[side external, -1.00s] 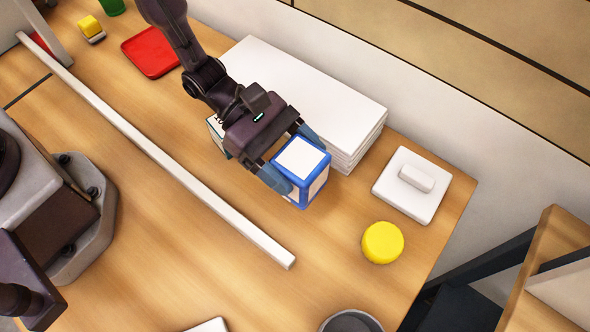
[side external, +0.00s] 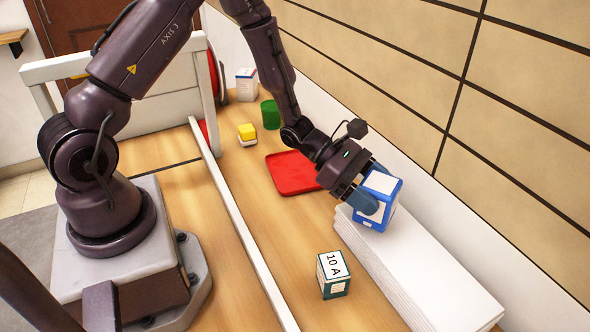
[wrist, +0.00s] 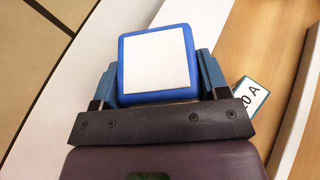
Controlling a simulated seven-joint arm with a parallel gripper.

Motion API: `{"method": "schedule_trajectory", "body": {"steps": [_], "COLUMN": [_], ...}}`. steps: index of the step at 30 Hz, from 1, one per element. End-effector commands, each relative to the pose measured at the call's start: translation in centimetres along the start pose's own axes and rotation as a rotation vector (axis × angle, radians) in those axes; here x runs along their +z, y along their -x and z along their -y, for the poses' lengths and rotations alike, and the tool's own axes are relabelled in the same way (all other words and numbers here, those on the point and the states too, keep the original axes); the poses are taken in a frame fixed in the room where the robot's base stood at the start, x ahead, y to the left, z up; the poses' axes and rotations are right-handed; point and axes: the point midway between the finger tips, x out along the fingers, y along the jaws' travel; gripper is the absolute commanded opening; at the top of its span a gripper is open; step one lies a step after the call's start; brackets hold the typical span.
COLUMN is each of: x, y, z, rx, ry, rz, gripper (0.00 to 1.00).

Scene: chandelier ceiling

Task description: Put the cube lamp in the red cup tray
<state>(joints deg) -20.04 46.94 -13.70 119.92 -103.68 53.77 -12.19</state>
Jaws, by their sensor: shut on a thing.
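The cube lamp (side external: 382,186) is a blue-edged cube with white faces. My gripper (side external: 372,187) is shut on it, one finger on each side. In the wrist view the cube lamp (wrist: 157,62) sits between the two blue fingers. It is over the tray-side end of the white stack in the side view; whether it touches the stack I cannot tell. The red cup tray (side external: 290,174) lies flat on the table to the left of my gripper. It looks empty, and my arm hides part of its right side.
A white stack (side external: 430,275) lies along the wall. A box marked "10 A" (side external: 334,275) stands in front of it. A green cup (side external: 270,114), a yellow-and-white block (side external: 247,134) and a white box (side external: 246,84) are beyond the tray. A white rail (side external: 245,235) runs along the table.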

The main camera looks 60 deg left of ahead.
Motion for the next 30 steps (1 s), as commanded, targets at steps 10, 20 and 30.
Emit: {"method": "schedule_trajectory", "body": {"steps": [10,20,30], "x": [-6.3,-9.8,-14.0], "y": [14.7,22.5,21.3], "z": [-9.6,-11.5,-11.6], "rx": [0.391,0.574,0.584], "ry": [0.159,0.232,0.237], "rz": [0.003,0.005,0.005], "gripper": [0.38,0.38,0.38]}}
